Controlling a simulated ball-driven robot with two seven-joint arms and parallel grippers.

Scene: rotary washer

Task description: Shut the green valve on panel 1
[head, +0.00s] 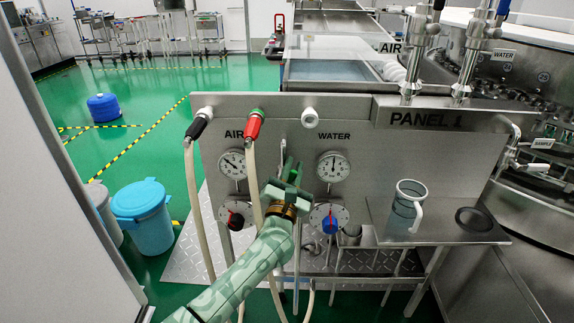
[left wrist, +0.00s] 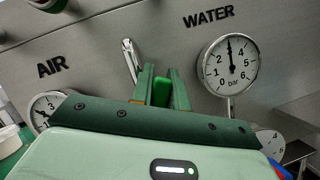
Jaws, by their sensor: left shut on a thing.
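Panel 1 (head: 424,118) is a steel board with an AIR dial on the left and a WATER dial on the right. The green valve's bright green grip (left wrist: 162,94) shows in the left wrist view between the two fingers of my left gripper (left wrist: 162,78), which is shut on it. A bare metal bar (left wrist: 130,60) rises just left of the fingers. In the head view my left gripper (head: 292,172) is in front of the panel between the dials and hides most of the valve. My right gripper is in neither view.
The AIR dial (head: 232,164) and WATER dial (head: 333,166) flank the gripper closely. Hoses hang from black (head: 200,124) and red (head: 254,126) fittings. A steel jug (head: 406,207) stands on the right shelf.

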